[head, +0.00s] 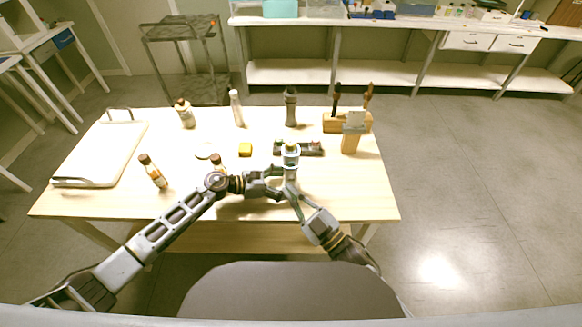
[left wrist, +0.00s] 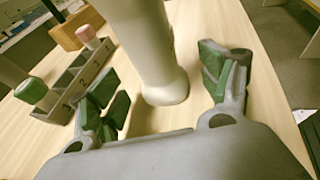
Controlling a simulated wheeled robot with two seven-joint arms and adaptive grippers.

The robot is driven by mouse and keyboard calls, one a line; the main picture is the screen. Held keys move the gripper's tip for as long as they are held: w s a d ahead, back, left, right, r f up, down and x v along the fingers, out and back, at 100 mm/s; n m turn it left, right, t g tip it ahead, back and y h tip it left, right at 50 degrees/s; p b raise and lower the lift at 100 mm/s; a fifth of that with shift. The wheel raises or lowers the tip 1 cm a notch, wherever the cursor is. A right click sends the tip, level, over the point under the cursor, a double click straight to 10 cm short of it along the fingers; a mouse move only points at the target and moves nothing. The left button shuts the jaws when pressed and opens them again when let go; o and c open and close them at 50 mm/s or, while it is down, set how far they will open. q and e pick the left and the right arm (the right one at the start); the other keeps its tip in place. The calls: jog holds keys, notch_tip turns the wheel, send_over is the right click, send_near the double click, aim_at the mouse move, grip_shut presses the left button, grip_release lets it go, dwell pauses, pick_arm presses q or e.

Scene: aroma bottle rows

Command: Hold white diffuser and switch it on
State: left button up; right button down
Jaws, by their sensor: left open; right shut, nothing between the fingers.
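The white diffuser (head: 291,173) stands upright near the front of the table, right of centre. Its pale column (left wrist: 145,40) and rounded foot fill the middle of the left wrist view. My left gripper (head: 279,181) reaches in from the left and is open. In the left wrist view, its green-padded fingers lie on either side of the column, with visible gaps. My right gripper (head: 289,188) is shut and empty, close in front of the diffuser's lower part. The overlap hides whether it touches the diffuser. The switch cannot be made out.
A grey slotted rack (head: 312,148) is just behind the diffuser; it also shows in the left wrist view (left wrist: 75,88). The front right tabletop is clear.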

pick_arm(q)
jog(key=shift+v, duration=5.3)
jog(key=shift+s+d, duration=0.1)
jog(key=shift+d, duration=0.05)
